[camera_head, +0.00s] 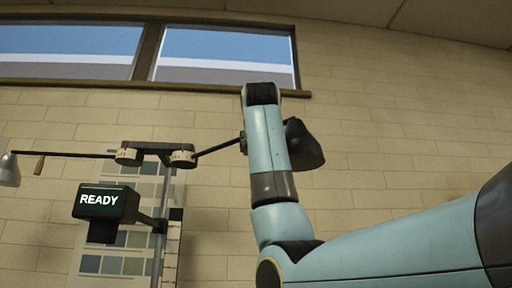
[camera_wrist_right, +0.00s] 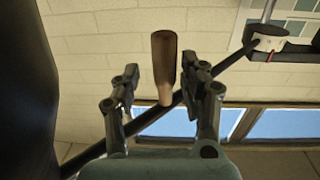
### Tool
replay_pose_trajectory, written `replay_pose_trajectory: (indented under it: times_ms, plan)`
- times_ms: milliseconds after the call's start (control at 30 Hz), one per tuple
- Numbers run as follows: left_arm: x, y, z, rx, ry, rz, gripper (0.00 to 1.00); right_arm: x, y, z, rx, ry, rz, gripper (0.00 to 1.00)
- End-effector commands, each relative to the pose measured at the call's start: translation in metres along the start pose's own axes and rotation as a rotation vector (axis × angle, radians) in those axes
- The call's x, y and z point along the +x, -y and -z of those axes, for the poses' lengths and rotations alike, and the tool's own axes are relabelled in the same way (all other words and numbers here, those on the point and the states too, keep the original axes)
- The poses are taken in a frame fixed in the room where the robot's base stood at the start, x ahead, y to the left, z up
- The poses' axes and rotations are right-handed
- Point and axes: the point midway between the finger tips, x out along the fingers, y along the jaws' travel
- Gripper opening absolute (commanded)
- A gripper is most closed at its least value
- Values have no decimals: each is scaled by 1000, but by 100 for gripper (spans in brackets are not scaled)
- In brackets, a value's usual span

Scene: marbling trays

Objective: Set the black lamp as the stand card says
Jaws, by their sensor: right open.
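The black lamp (camera_head: 306,146) hangs at the right end of a thin black arm (camera_head: 218,147) on the stand, partly hidden behind my right arm in the head view. The arm's stand end has a white dial joint (camera_head: 182,157), which also shows with a red mark in the right wrist view (camera_wrist_right: 268,40). In that view a wooden handle (camera_wrist_right: 164,62) on the lamp arm lies between the fingers of my open right gripper (camera_wrist_right: 161,74), with gaps on both sides. My left gripper is out of view.
A silver lamp (camera_head: 9,170) with a wooden handle (camera_head: 39,165) hangs on the stand's left arm. Behind is a panel of coloured squares (camera_head: 82,250). A window (camera_head: 225,55) is above.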

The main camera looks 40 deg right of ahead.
Motion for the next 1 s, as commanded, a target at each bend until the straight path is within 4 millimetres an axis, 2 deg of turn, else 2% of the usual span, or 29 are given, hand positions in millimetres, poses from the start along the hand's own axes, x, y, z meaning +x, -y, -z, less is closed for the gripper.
replay_pose_trajectory:
  times_ms: [233,700,833,1000]
  plan:
    - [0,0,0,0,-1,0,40,-9,1,0,0,0,3,44]
    - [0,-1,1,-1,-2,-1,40,-104,0,0,3,-1,3,44]
    - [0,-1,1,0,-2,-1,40,-118,-1,0,2,-1,0,44]
    - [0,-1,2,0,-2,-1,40,-123,-2,0,0,0,-2,44]
